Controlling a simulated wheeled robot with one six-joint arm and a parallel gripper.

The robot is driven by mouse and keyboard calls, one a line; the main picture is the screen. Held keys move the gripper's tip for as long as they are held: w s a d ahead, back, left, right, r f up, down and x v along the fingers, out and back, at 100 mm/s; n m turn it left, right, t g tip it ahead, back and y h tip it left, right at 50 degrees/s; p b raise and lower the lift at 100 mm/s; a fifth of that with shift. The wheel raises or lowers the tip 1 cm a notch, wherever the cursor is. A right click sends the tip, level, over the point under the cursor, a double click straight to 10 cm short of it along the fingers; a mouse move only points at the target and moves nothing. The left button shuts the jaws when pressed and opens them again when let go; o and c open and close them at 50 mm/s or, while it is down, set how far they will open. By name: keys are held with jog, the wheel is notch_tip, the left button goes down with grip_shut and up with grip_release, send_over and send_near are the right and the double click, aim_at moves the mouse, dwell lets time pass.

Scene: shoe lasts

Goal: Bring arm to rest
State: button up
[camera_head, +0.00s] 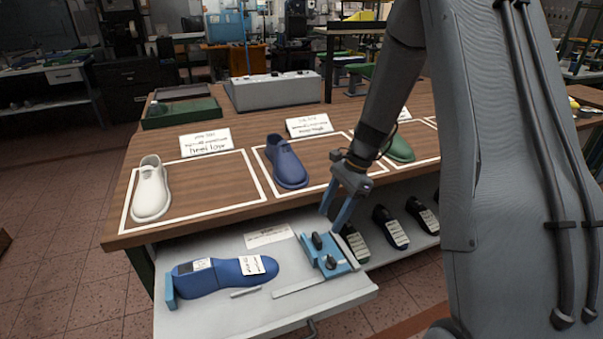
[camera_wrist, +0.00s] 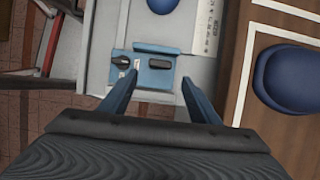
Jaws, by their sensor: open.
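My gripper (camera_head: 342,207) is open and empty, with its two blue fingers pointing down above the right part of the pulled-out drawer or shelf (camera_head: 222,318). In the wrist view the fingers (camera_wrist: 160,100) stand apart on either side of a blue fixture (camera_wrist: 155,70) with dark knobs. The same blue fixture shows below the gripper in the head view (camera_head: 328,258). A blue shoe last (camera_head: 222,277) with white labels lies on the drawer to the left, beside a small blue end block (camera_head: 169,291). My arm hides part of the table's right side.
On the wooden table (camera_head: 118,222) stand a white shoe (camera_head: 151,190), a dark blue shoe (camera_head: 287,162) and a green shoe (camera_head: 400,150) by white outlines and label cards (camera_head: 205,142). Several dark shoes (camera_head: 390,227) sit on a lower shelf. A grey box (camera_head: 273,92) stands behind.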

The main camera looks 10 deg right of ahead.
jog(key=s+a+r+n+t+h, duration=0.1)
jog(key=s+r+n, duration=0.3)
jog(key=s+n, duration=0.4)
jog(key=s+a+r+n+h, duration=0.2)
jog(key=s+r+n, duration=0.3)
jog(key=s+n, duration=0.3)
jog(key=s+h, duration=0.1)
jog(key=s, duration=0.1)
jog(key=shift+s+t, duration=0.3)
jog(key=shift+t, duration=0.1)
